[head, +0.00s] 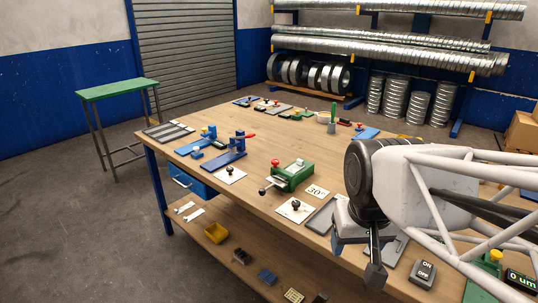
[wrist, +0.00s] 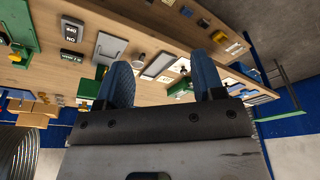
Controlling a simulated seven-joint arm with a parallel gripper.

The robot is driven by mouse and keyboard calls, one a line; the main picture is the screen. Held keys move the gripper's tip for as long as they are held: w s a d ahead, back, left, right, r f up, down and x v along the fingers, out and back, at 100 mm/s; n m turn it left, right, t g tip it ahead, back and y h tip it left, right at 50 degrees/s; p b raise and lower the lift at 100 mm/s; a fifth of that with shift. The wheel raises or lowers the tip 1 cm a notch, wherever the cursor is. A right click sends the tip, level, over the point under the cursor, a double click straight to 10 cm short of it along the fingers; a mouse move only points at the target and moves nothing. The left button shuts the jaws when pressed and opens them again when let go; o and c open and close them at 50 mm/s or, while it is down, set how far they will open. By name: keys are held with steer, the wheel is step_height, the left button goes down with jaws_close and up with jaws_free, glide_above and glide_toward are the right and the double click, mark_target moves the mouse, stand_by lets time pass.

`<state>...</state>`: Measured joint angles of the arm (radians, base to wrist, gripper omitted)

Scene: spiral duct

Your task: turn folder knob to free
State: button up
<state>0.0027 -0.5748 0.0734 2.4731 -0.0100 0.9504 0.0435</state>
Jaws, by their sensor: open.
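Two black knobs on white plates stand on the workbench in the head view: one knob (head: 230,169) near the blue clamps, the other knob (head: 295,204) in front of the green device. Which of them is the folder knob I cannot tell. The green device (head: 293,176) has a red ball on top and a lever at its left, with a "30°" card (head: 317,191) beside it. My gripper (wrist: 163,85) is open and empty in the wrist view, its two blue fingers apart above the bench. In the head view it is at the right, partly hidden by my arm.
Blue clamp tools (head: 225,151) stand on the left half of the bench (head: 262,147). A green-topped stand (head: 117,88) is apart at the left.

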steer(key=w+a+r+m, duration=0.1)
steer(key=w+r, duration=0.3)
steer(key=w, duration=1.2)
steer(key=m+g, duration=0.3)
glide_above(275, 160)
steer(key=f, duration=0.8)
steer(key=s+f, duration=0.1)
steer(key=f, duration=0.4)
steer(key=shift+d+f, duration=0.1)
steer(key=shift+w+f, duration=0.3)
steer(key=shift+w, duration=0.05)
steer(key=shift+f, duration=3.85)
steer(key=c, duration=0.9)
